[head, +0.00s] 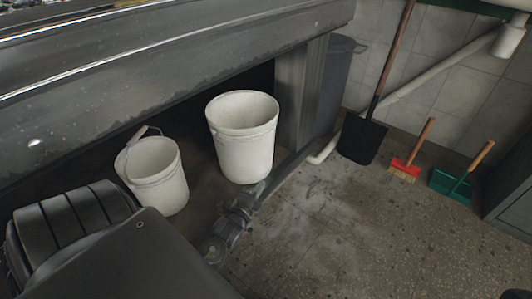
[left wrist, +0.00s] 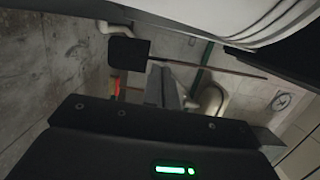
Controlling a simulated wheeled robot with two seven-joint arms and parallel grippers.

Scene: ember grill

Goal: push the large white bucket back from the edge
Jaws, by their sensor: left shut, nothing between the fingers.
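The large white bucket (head: 246,153) stands upright and empty-looking under the dark counter, near the front edge of its low shelf. My left gripper (head: 261,188) is at the bucket's lower front, its fingers shut with nothing between them. It looks close to the bucket's base, but I cannot tell whether it touches. In the left wrist view a large white curved surface, likely the bucket (left wrist: 215,18), fills the top, and the shut fingers (left wrist: 165,82) point away from the camera. My right gripper is not in view.
A smaller white bucket (head: 158,180) with a handle stands to the left. A dark post (head: 292,100) and grey bin (head: 338,75) stand to the right. A black shovel (head: 362,138), red brush (head: 405,168) and green dustpan (head: 452,184) lean by the wall.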

